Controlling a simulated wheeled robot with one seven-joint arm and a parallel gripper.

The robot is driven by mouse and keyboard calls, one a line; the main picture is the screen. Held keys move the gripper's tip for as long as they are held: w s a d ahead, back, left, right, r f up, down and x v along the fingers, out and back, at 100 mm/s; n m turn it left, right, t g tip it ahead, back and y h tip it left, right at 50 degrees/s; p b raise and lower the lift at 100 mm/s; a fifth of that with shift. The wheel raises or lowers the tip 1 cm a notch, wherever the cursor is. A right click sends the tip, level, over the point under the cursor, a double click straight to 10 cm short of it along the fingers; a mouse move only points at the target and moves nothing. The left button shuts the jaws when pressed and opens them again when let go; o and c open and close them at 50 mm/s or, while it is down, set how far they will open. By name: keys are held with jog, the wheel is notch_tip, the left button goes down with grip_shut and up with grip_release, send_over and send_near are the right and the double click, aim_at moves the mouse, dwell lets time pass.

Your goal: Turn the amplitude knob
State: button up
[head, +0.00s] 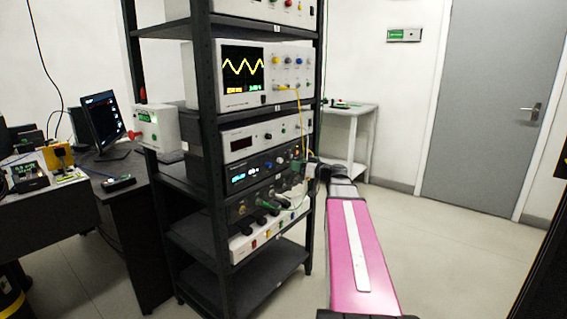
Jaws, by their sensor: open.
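A dark instrument with a blue display (262,172) sits on the middle shelf of the rack. It has small knobs and connectors toward its right end. The labels are too small to read, so I cannot tell which knob is the amplitude knob. My gripper (309,170) is small in view at the far end of my pink arm, by the right end of this instrument. It is open; its fingers are hard to make out against the front panel and cables. I cannot tell whether it touches a knob.
An oscilloscope (243,72) with a yellow wave stands above, its yellow cable hanging down the rack front. A black rack post (208,150) stands left of the panels. Green cables and a white power strip (262,238) are below. Open floor (450,260) lies to the right.

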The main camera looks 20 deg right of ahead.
aim_at(282, 160)
jog(key=x, duration=0.8)
jog(key=shift+w, duration=0.1)
grip_shut()
